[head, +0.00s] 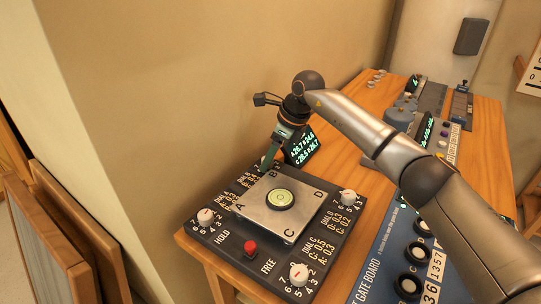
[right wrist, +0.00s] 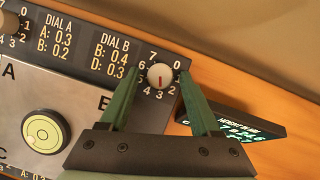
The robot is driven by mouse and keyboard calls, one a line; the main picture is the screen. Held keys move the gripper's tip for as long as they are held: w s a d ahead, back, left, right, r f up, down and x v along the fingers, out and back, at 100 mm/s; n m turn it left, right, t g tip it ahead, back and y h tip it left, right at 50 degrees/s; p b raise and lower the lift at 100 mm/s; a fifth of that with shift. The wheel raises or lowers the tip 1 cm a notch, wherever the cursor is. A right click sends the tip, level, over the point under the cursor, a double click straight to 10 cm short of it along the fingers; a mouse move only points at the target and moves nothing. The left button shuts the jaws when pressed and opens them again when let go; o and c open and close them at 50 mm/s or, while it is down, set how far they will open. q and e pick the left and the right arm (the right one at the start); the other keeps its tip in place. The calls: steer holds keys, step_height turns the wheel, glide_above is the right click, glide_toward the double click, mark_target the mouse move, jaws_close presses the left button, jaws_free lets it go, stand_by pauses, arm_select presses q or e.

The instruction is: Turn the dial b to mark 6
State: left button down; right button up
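Dial b is a white knob (right wrist: 160,76) with a red line, at the board's far corner. Its red line appears to point near the 3 in the right wrist view. My right gripper (right wrist: 162,88) is open, with one green finger on each side of the knob and visible gaps between. In the head view my right gripper (head: 270,158) reaches down at that corner and hides the dial. The dark board (head: 225,240) carries a metal plate (head: 262,217) marked A, B, C, D, with a round bubble level (head: 281,199) on it. My left gripper is not in view.
Other white dials stand at the left (head: 206,217), front (head: 299,272) and right (head: 347,197) corners. A red knob (head: 250,247) sits between HOLD and FREE. A height display (head: 301,147) stands close behind dial b. The blue gate board (head: 385,265) lies to the right.

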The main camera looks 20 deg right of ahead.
jaws_close()
steer(key=shift+m, duration=0.4)
steer(key=m+t+h+p, duration=0.1)
steer(key=m, duration=0.3)
steer(key=shift+s+a+p, duration=0.1)
steer(key=shift+a+p, duration=0.05)
steer(key=shift+p, duration=0.15)
steer(key=m+h, duration=0.1)
steer(key=m, duration=0.1)
steer(key=m+h, duration=0.1)
steer(key=m, duration=0.3)
steer(key=shift+a+t+h+b, duration=0.25)
steer(key=shift+t+h+b, duration=0.05)
steer(key=shift+t+h, duration=0.1)
steer(key=m, duration=0.2)
steer(key=m+h+b, duration=0.1)
steer(key=m, duration=0.1)
steer(key=m+h, duration=0.1)
steer(key=m, duration=0.1)
steer(key=shift+a+m+g, duration=0.25)
steer(key=shift+m+g, duration=0.05)
steer(key=shift+g, duration=0.1)
steer(key=m+g+h, duration=0.1)
steer(key=m, duration=0.2)
steer(key=m+h, duration=0.1)
steer(key=m, duration=0.2)
steer(key=shift+w+a+g+b, duration=0.1)
steer(key=shift+w+g+b, duration=0.1)
steer(key=shift+g+b, duration=0.2)
steer(key=shift+m, duration=0.3)
